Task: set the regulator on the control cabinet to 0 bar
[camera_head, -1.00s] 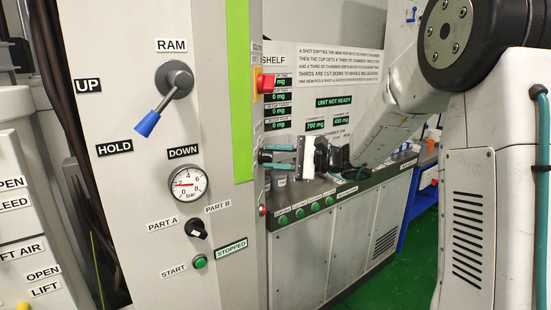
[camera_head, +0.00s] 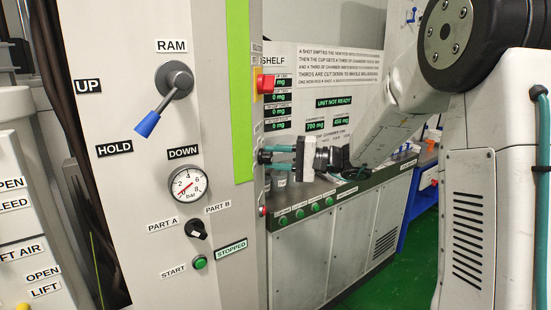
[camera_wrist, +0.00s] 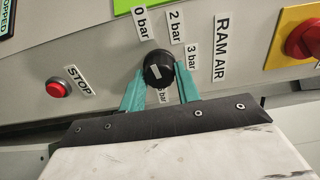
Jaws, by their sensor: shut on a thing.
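The regulator is a black round knob (camera_wrist: 158,71) with a pale mark, on the cabinet face in the wrist view. Labels 0 bar, 2 bar and 3 bar stand around it; a further bar label below is partly hidden. The pale mark slants, its upper end towards the 0 bar side; which end is the pointer is hard to tell. My gripper (camera_wrist: 160,80) is shut on the knob, one teal finger on each side.
On the control cabinet (camera_head: 150,25) are the RAM lever (camera_head: 160,105), a part selector (camera_head: 196,229) and a green start button (camera_head: 200,262). Close to the knob are a red stop button (camera_wrist: 56,89) and a red switch on yellow (camera_wrist: 302,38).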

